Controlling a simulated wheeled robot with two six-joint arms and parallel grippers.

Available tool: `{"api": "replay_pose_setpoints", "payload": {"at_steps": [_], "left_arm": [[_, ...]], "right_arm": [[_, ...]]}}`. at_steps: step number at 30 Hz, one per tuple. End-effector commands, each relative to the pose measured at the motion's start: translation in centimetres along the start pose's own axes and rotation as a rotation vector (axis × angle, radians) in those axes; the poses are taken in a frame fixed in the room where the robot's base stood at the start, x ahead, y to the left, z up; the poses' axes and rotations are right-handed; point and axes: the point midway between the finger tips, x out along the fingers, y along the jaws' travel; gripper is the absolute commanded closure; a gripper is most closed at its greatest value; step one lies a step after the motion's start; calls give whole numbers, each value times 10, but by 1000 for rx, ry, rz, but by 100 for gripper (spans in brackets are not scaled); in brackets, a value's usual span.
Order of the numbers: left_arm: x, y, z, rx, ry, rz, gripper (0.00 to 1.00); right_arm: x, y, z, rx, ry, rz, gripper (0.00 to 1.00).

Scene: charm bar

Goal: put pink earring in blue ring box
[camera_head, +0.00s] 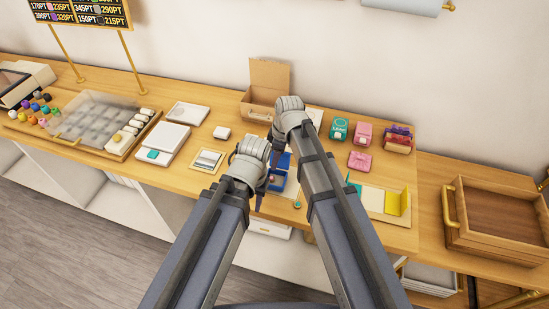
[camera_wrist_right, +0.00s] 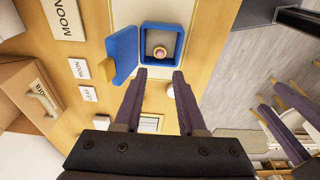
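The blue ring box (camera_head: 280,176) stands on the wooden counter, partly hidden by my arms in the head view. In the right wrist view the blue ring box (camera_wrist_right: 145,42) is open, with its lid (camera_wrist_right: 121,48) folded back to the left. The pink earring (camera_wrist_right: 160,52), a small pink ball with a gold-coloured part, lies inside it. My right gripper (camera_wrist_right: 160,74) is open, with its fingers apart and empty, close to the box. My left gripper (camera_head: 264,182) is beside the box in the head view; its fingers are mostly hidden and its opening is unclear.
A cardboard box (camera_head: 262,98) stands behind my grippers. Teal (camera_head: 338,130) and pink (camera_head: 360,162) boxes stand to the right. A compartment tray (camera_head: 85,132), a white scale (camera_head: 168,138) and small trays lie left. A wooden tray (camera_head: 490,247) is at far right.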

Motion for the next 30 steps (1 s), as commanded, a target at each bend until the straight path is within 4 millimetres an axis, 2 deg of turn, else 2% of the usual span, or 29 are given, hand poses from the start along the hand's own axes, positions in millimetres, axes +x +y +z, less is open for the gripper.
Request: {"api": "replay_pose_setpoints", "payload": {"at_steps": [1, 4, 11, 14, 17, 21, 24, 30], "left_arm": [[-15, -1, 1, -1, 0, 0, 60], [-24, -2, 1, -4, 0, 1, 60], [-28, -2, 2, -5, 0, 1, 60], [-27, -2, 2, -5, 0, 1, 60], [-27, -2, 2, -5, 0, 1, 60], [-27, -2, 2, -5, 0, 1, 60], [-27, -2, 2, -5, 0, 1, 60], [-27, -2, 2, -5, 0, 1, 60]], "right_arm": [[-15, 0, -1, 1, 0, 0, 60], [-24, 0, 0, 1, 0, 0, 60], [-28, 0, 0, 1, 0, 0, 60], [-28, -9, 4, 38, -11, -1, 60], [-28, -36, 16, 167, -49, 0, 60], [-31, -81, 42, 444, -126, 25, 60], [-34, -108, 59, 630, -173, 55, 60], [-38, -138, 80, 879, -227, 115, 60]]}}
